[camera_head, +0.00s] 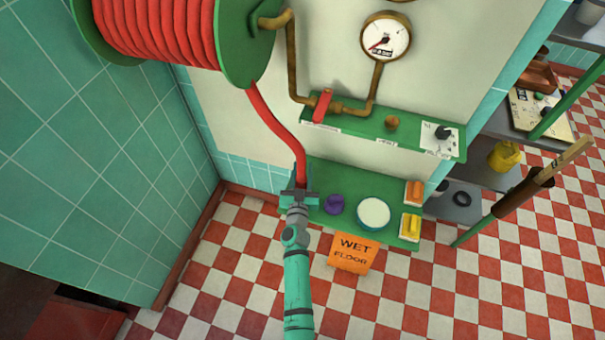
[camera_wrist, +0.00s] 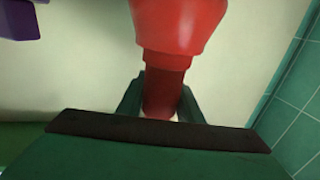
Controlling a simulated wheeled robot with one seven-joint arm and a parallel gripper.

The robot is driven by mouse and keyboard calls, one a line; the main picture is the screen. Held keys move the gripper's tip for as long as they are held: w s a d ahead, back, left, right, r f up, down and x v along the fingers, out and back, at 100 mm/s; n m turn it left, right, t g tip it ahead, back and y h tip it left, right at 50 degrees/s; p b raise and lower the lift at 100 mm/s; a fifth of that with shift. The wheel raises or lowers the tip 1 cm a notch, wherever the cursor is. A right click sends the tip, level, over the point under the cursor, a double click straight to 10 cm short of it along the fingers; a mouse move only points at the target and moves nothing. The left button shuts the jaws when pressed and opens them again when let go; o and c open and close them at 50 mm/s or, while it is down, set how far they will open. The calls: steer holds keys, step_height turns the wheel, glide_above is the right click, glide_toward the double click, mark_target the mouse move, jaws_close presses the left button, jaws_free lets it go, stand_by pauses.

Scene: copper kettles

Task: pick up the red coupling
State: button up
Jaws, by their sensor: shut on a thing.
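The red coupling (camera_wrist: 165,90) shows in the wrist view as a red piece, wide at the top and narrower between the fingers. My gripper (camera_wrist: 160,105) has a finger on each side of this narrow part and is shut on it. In the head view, a red hose (camera_head: 275,122) runs down from the reel to my gripper (camera_head: 299,190), at the left end of the lower green shelf. There the jaws hide most of the coupling.
The hose reel (camera_head: 165,30) is at the top left. The lower green shelf (camera_head: 335,170) holds a purple item (camera_head: 334,204), a round white-topped item (camera_head: 373,213) and two small boxes. An orange wet-floor sign (camera_head: 353,253) stands in front. Checkered floor lies clear at lower right.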

steer(key=s+a+r, duration=0.1)
steer(key=s, duration=0.8)
steer(key=s+r, duration=0.1)
steer(key=s, duration=0.7)
steer(key=shift+s+a+r, duration=0.35)
steer(key=shift+s+r, duration=0.05)
